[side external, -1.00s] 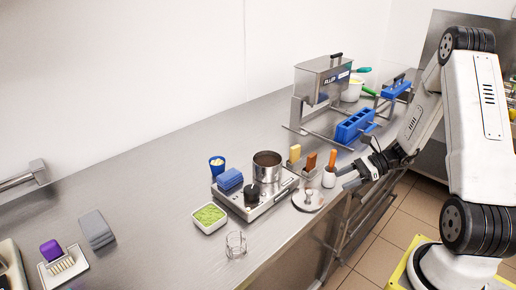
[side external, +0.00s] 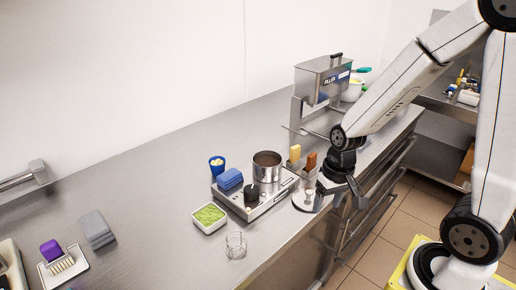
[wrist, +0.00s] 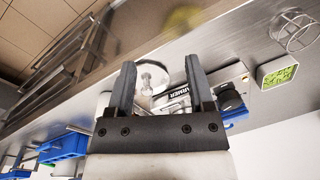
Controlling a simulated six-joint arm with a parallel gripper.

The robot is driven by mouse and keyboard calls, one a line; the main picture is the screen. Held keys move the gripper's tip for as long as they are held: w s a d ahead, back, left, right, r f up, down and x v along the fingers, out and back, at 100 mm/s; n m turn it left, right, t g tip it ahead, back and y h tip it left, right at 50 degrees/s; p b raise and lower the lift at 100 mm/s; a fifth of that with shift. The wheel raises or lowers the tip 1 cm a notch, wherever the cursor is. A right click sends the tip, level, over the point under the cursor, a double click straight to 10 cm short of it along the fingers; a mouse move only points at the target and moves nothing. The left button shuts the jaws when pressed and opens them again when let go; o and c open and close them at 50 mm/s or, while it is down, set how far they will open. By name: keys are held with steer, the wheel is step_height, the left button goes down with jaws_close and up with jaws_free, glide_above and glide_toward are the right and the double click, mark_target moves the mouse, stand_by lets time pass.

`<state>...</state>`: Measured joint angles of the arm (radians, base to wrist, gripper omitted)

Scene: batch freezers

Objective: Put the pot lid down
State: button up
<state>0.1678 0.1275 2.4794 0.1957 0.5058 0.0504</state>
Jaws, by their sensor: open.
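The pot lid (side external: 303,204), a round metal disc with an upright knob, lies flat on the counter near its front edge. In the wrist view the lid (wrist: 150,88) shows between my fingers, its knob upward. My gripper (side external: 338,196) is open and empty, just right of the lid in the side view, partly covering it. In the wrist view my gripper (wrist: 160,65) has its fingers spread either side of the lid. I cannot tell its exact height above the lid. The open steel pot (side external: 267,169) stands on the warmer (side external: 259,207).
A green-filled dish (side external: 209,217) and a wire stand (side external: 236,245) are nearby. The filler machine (side external: 322,80) stands farther back.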

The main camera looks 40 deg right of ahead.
steer(key=a+n, duration=0.1)
steer(key=a+r+n+t, duration=0.1)
steer(key=n, duration=0.1)
steer(key=a+r+n+t+h, duration=0.1)
steer(key=shift+w, duration=0.4)
